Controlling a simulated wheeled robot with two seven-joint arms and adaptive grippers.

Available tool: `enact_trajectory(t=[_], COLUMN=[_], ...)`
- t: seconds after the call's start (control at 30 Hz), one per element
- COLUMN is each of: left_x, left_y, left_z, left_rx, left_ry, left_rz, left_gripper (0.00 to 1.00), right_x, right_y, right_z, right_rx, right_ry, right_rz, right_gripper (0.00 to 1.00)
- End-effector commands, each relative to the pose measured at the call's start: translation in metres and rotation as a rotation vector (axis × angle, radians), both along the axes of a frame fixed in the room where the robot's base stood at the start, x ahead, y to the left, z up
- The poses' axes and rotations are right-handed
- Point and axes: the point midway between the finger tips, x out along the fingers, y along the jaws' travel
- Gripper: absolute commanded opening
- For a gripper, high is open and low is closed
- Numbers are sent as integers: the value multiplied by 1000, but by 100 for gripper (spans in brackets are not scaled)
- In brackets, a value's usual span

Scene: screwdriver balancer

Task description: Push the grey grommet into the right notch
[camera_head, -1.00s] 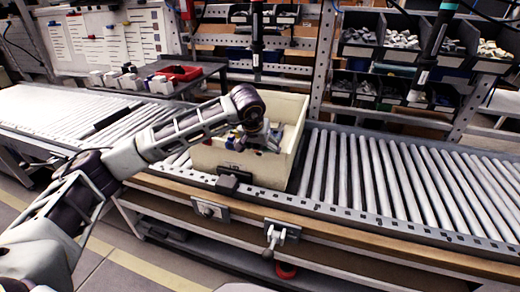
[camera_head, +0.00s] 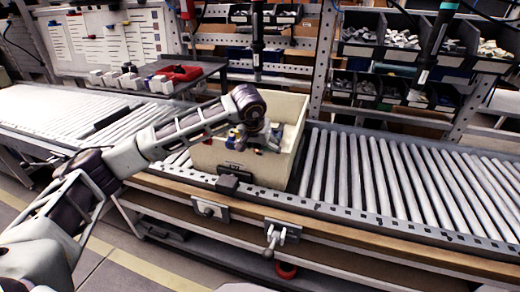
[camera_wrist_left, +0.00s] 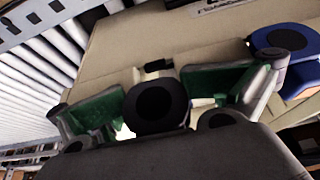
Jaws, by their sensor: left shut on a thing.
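My left gripper (camera_head: 262,138) is down at the cream box (camera_head: 250,172) on the roller conveyor, over its open top. In the left wrist view, its two green-padded fingers (camera_wrist_left: 162,102) are shut on a dark grey round grommet (camera_wrist_left: 160,100), one pad on each side. The cream wall of the box (camera_wrist_left: 215,45) lies just beyond the grommet. I cannot tell whether the grommet touches the wall, and the right notch is not clear to make out. A blue ring-shaped part (camera_wrist_left: 285,42) with a dark middle sits at the right. My right gripper is not in view.
Conveyor rollers (camera_head: 400,180) are free to the right of the box. A dark tray (camera_head: 195,72) with a red part stands behind, at left. A tool (camera_head: 257,40) hangs behind the box. Shelves with parts bins (camera_head: 385,88) stand at the back right.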

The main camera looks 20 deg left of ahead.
Motion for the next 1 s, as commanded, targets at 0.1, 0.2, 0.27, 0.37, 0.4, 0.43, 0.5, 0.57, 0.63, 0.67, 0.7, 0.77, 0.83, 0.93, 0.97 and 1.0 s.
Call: enact_trajectory(t=[0.1,0.2,0.27,0.37,0.4,0.43,0.5,0.57,0.63,0.67,0.7,0.77,0.83,0.93,0.97,1.0], left_x=[1,1,1,1,1,1,1,1,1,1,1,1,1,1,1,1], left_y=[0,0,0,0,0,0,0,0,0,0,0,0,0,0,0,0], left_z=[1,2,2,2,2,2,2,2,2,1,1,1,1,1,1,1], left_rx=[0,-1,-1,-1,-2,-2,-2,-3,-5,-6,-7,-9,-10,-11,-11,-11], left_ry=[-2,-3,-4,-4,-5,-5,-7,-9,-12,-14,-16,-18,-20,-22,-21,-21], left_rz=[1,1,1,1,1,1,1,2,3,3,3,4,5,6,6,6], left_gripper=[44,44,45,45,45,45,45,45,45,45,45,45,45,45,45,45], right_x=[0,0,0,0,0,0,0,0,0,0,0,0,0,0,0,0], right_y=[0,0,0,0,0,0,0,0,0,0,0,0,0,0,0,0], right_z=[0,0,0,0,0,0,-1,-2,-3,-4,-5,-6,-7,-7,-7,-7], right_rx=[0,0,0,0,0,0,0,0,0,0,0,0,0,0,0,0], right_ry=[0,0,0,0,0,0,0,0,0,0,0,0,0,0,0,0], right_rz=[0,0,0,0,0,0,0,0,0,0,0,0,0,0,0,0], right_gripper=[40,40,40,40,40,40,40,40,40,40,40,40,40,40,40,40])
